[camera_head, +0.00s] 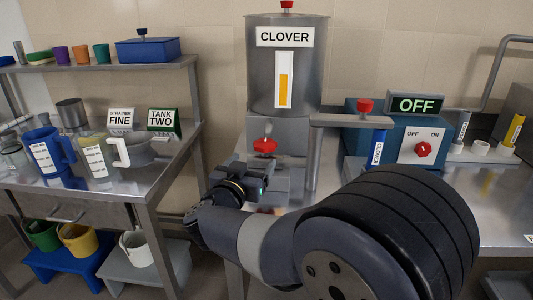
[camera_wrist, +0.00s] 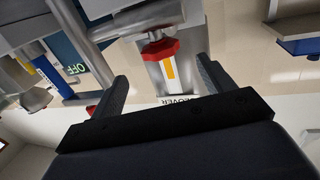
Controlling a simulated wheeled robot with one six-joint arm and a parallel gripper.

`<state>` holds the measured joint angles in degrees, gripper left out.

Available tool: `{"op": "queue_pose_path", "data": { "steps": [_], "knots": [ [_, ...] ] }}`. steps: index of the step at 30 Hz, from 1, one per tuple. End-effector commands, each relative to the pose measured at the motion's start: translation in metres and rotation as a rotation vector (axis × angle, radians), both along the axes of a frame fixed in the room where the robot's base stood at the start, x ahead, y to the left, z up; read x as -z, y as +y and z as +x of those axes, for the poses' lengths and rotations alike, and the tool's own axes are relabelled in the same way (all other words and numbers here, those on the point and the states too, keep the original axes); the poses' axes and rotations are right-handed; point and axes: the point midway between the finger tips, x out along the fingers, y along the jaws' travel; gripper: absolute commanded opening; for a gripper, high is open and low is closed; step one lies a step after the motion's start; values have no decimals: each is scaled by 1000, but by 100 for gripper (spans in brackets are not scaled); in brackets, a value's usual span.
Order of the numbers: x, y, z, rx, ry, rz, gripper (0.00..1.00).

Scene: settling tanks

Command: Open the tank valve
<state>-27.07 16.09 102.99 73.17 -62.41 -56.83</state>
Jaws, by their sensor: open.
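The steel tank labelled CLOVER (camera_head: 261,75) stands on a stand at the back centre, with a white gauge strip (camera_head: 285,65) part filled orange. A red valve handle (camera_head: 265,146) sits on the spout below it. In the wrist view the tank is upside down, and the red valve handle (camera_wrist: 160,48) shows ahead, between the lines of my two fingers. My gripper (camera_head: 262,172) is just below and in front of the valve in the head view. In the wrist view my gripper (camera_wrist: 163,80) is open and empty, and the handle appears beyond the fingertips, apart from them.
Right of the tank is a blue box with a red OFF/ON knob (camera_head: 423,149) and a lit OFF sign (camera_head: 416,103).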

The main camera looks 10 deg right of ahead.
Motion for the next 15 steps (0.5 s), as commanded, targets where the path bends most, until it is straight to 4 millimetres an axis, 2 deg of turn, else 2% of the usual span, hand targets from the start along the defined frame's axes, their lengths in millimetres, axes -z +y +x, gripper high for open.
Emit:
{"op": "queue_pose_path", "data": {
  "steps": [15],
  "knots": [
    [0, -45, 74, 2, -1, 0, 77]
  ]
}}
